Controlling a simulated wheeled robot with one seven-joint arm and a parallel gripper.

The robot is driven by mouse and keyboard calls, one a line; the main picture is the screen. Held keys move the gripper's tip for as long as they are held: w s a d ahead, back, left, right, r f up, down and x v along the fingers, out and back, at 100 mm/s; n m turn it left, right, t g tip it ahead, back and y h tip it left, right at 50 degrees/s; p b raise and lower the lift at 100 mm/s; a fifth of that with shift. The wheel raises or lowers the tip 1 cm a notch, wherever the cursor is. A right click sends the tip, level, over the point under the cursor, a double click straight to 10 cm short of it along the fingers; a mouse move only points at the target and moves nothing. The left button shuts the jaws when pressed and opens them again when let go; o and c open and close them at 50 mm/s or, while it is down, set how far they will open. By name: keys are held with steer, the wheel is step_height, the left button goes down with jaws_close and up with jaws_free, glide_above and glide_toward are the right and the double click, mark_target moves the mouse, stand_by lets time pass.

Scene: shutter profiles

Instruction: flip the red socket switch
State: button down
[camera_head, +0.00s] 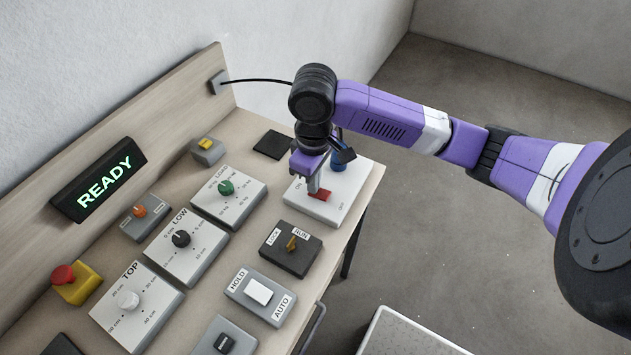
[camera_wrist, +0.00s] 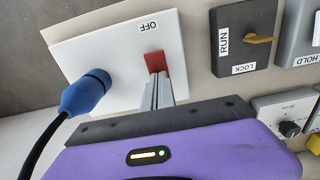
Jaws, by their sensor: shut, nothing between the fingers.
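The red socket switch (camera_head: 321,195) sits on a white socket plate (camera_head: 335,208) at the far right of the bench. In the wrist view the red switch (camera_wrist: 155,62) shows just beyond my fingertips, beside the "OFF" label on the white plate (camera_wrist: 110,50). My gripper (camera_head: 314,188) is shut and empty, pointing down at the switch. In the wrist view its fingertips (camera_wrist: 158,78) overlap the switch's near edge; I cannot tell whether they touch it. A blue plug (camera_wrist: 88,92) is in the socket next to the switch, partly hidden by my gripper in the head view.
A black box with a RUN/LOCK key switch (camera_head: 291,248) stands close to the socket plate. Several dial boxes, such as the one with a green knob (camera_head: 226,188), fill the bench. A lit READY sign (camera_head: 99,181) leans at the back. A dark pad (camera_head: 273,145) lies behind.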

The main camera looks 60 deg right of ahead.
steer(key=shift+s+r, duration=0.35)
steer(key=shift+s, duration=0.5)
